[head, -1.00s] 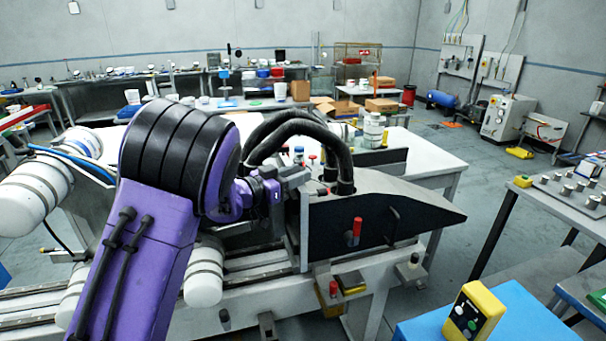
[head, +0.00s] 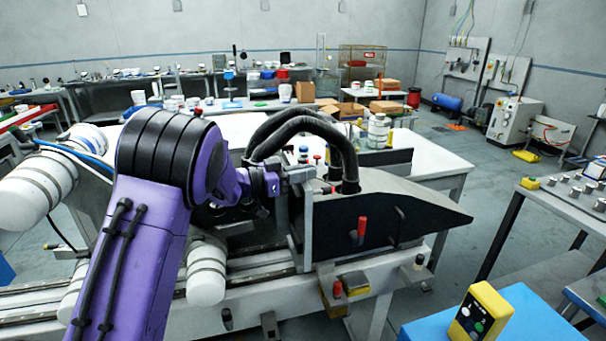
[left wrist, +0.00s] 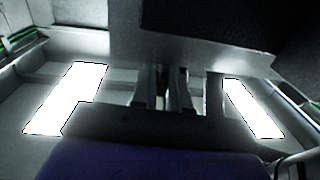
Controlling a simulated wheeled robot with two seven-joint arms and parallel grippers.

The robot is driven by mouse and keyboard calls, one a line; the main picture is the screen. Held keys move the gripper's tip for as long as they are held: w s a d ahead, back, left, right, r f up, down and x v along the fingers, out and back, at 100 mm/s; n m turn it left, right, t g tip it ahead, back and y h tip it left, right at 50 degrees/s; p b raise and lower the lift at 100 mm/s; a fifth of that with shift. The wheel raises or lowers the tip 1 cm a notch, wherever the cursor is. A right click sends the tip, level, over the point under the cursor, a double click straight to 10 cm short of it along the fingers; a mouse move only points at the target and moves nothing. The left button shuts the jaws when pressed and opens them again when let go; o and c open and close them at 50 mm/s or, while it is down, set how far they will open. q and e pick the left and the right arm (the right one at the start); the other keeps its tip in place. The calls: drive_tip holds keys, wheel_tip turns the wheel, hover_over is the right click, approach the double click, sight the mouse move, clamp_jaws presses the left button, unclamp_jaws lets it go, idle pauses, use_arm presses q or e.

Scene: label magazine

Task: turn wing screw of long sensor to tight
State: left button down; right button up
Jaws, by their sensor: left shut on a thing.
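My left gripper (head: 290,176) is at the upper left end of the dark wedge-shaped machine part (head: 405,212), beside its upright grey plate. In the left wrist view its two narrow fingers (left wrist: 163,88) stand close together at the middle, shut on a small part between them. That part, at the place of the wing screw, is dark and mostly hidden by the fingers. I cannot make out the wing's angle or the long sensor's outline. My right gripper is not in view.
Two thick black hoses (head: 310,128) arch just behind the gripper. A red handle (head: 361,228) stands out from the dark panel. Bottles (head: 378,132) stand on the white table behind. A yellow button box (head: 480,312) is at the lower right.

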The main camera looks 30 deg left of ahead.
use_arm(q)
drive_tip(key=c, duration=1.2)
unclamp_jaws()
drive_tip(key=shift+w, duration=0.1)
wheel_tip(320, 180, up, 5)
drive_tip(key=p, duration=0.4)
drive_tip(key=shift+d+f, duration=0.1)
drive_tip(key=shift+d, duration=0.05)
drive_tip(key=s+d+r+p, duration=0.1)
drive_tip(key=s+d+r, duration=0.1)
drive_tip(key=s, duration=0.2)
drive_tip(key=s+d+r+p, duration=0.1)
drive_tip(key=s+d+r, duration=0.1)
drive_tip(key=s+r, duration=0.1)
drive_tip(key=s+d+r+p, duration=0.1)
drive_tip(key=s+d+r, duration=0.2)
drive_tip(key=s, duration=0.2)
drive_tip(key=shift+d+r, duration=0.1)
